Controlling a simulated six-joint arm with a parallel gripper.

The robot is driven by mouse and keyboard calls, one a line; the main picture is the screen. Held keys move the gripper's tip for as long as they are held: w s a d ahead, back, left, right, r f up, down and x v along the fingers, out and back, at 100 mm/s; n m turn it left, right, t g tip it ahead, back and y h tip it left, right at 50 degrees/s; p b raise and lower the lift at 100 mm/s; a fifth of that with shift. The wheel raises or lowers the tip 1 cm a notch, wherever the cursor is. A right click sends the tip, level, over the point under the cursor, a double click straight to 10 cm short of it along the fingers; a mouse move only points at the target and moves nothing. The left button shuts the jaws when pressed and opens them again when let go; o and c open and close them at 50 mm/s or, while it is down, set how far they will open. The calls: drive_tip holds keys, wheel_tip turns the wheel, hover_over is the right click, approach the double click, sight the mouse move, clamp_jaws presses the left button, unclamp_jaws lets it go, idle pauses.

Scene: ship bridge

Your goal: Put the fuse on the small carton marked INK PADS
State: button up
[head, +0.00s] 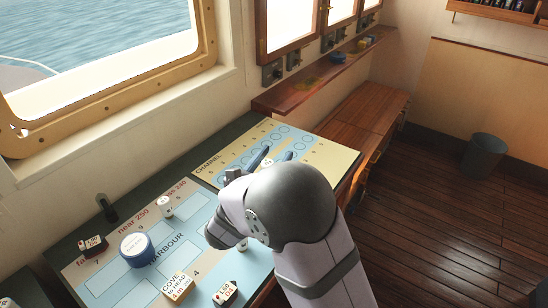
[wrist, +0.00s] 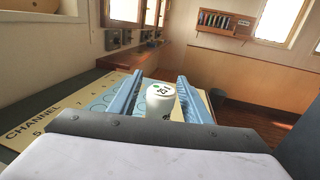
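The fuse looks to be a small white cylinder with a green mark and dark figures on its top. In the wrist view the fuse (wrist: 160,98) stands between the two blue fingers of my gripper (wrist: 160,100), with a narrow gap at each side. In the head view my gripper (head: 271,158) is over the CHANNEL chart, and a bit of white shows between its fingers. I cannot read INK PADS on anything. Small boxes that may include that carton are a dark-and-white one (head: 92,246) at the left and another (head: 226,293) at the front.
On the HARBOUR chart stand a round blue tin (head: 136,248), a small white cylinder (head: 165,206) and a cream block (head: 178,286) lettered COVE to HEAD. A dark upright object (head: 107,207) is at the table's back edge. A wooden shelf (head: 310,85) runs along the wall.

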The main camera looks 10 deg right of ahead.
drive_tip(key=shift+r, duration=0.1)
drive_tip(key=b+v, duration=0.2)
drive_tip(key=v, duration=1)
drive_tip(key=shift+d, duration=0.1)
idle(0.4)
